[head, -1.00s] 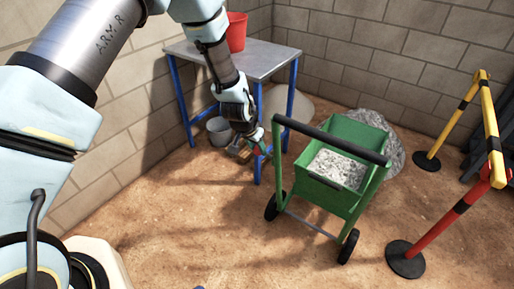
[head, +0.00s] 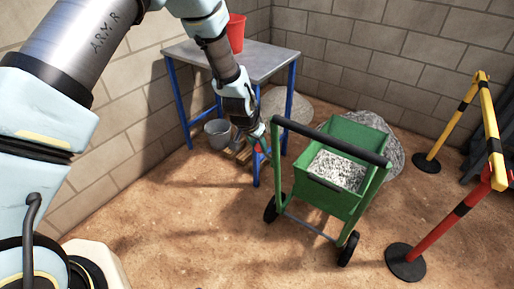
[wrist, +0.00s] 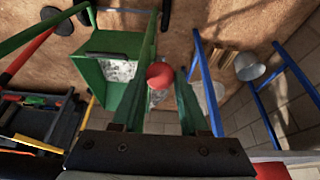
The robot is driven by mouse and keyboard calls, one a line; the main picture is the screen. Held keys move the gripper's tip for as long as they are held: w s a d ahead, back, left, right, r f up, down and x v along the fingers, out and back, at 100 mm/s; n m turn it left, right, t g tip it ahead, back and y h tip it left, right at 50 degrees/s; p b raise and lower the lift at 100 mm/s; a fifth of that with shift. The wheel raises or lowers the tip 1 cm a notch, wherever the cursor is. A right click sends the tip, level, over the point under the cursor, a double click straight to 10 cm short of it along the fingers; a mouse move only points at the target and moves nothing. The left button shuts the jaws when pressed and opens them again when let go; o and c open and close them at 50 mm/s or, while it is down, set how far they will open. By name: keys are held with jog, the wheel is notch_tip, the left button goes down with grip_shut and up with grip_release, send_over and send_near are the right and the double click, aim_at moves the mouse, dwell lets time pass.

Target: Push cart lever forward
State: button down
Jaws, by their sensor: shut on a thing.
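The green cart (head: 335,190) stands on the dirt floor with grey gravel in its bin. It also shows in the wrist view (wrist: 110,85). A lever with a red knob (wrist: 160,75) is at the cart's side; the knob is small in the head view (head: 258,148). My gripper (wrist: 158,92) has its two green fingers on either side of the red knob and is shut on the lever. In the head view, my gripper (head: 259,142) is just left of the cart's push handle (head: 330,138). The lever's shaft is mostly hidden.
A blue-legged table (head: 262,62) with a red bucket (head: 236,32) stands behind my gripper. A grey bucket (head: 218,132) is on the floor beneath it. Barrier posts (head: 440,225) stand at the right. The foreground floor is clear.

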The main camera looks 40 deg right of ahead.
jog(key=c, duration=0.7)
grip_release()
jog(key=shift+r, duration=0.2)
jog(key=shift+o, duration=1.4)
jog(key=shift+f, duration=0.1)
jog(key=b+v, duration=0.2)
jog(key=v, duration=0.8)
jog(key=shift+a+r+b, duration=0.2)
jog(key=shift+r+b, duration=0.1)
jog(key=shift+r, duration=0.05)
